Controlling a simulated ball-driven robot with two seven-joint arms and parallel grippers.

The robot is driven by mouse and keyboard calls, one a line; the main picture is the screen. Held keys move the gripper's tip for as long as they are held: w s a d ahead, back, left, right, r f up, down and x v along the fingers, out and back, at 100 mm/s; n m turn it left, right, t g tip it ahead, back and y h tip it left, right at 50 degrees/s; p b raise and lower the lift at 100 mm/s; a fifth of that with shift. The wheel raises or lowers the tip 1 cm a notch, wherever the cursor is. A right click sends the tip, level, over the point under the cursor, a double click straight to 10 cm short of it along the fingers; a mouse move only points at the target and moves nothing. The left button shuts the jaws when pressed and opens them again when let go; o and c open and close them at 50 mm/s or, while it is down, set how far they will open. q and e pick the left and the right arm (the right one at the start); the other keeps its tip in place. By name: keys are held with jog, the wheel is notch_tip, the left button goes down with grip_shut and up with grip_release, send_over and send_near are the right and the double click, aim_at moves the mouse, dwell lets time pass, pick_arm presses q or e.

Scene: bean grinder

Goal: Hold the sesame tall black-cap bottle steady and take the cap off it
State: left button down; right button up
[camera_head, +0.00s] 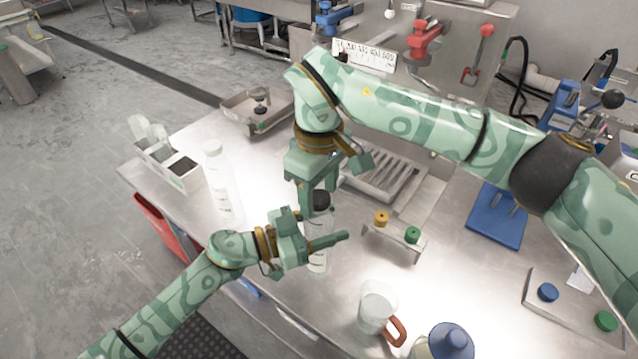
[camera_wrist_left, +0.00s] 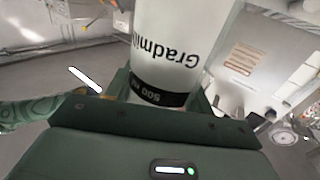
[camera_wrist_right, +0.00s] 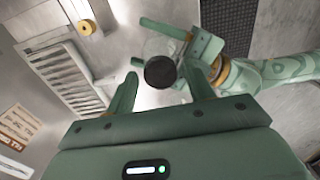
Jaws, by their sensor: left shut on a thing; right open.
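The tall clear bottle (camera_head: 318,264) stands upright on the steel table, with its black cap (camera_head: 321,200) on top. My left gripper (camera_head: 318,240) is shut around the bottle's body from the side; the left wrist view shows the printed bottle (camera_wrist_left: 168,50) close up between the fingers. My right gripper (camera_head: 320,186) points down from above, open, with its fingers at the cap's height or just above. In the right wrist view the round cap (camera_wrist_right: 160,72) lies between the open fingers, with gaps visible on both sides. Whether a finger touches the cap cannot be told.
A white-capped bottle (camera_head: 221,185) and a compartment box (camera_head: 182,177) stand left. A small stand (camera_head: 393,243) with yellow and green knobs is right of the bottle. A glass jug (camera_head: 376,312) and blue-topped container (camera_head: 450,340) stand in front. The coffee machine's drip grate (camera_head: 385,176) is behind.

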jog(key=c, duration=1)
jog(key=n, duration=0.4)
jog(key=shift+r, duration=0.1)
jog(key=n, duration=0.7)
jog(key=shift+w+n, duration=0.1)
jog(key=shift+n, duration=0.2)
jog(key=n, duration=2.3)
jog(key=shift+r, duration=0.1)
jog(key=n, duration=1.9)
jog(key=shift+r, duration=0.2)
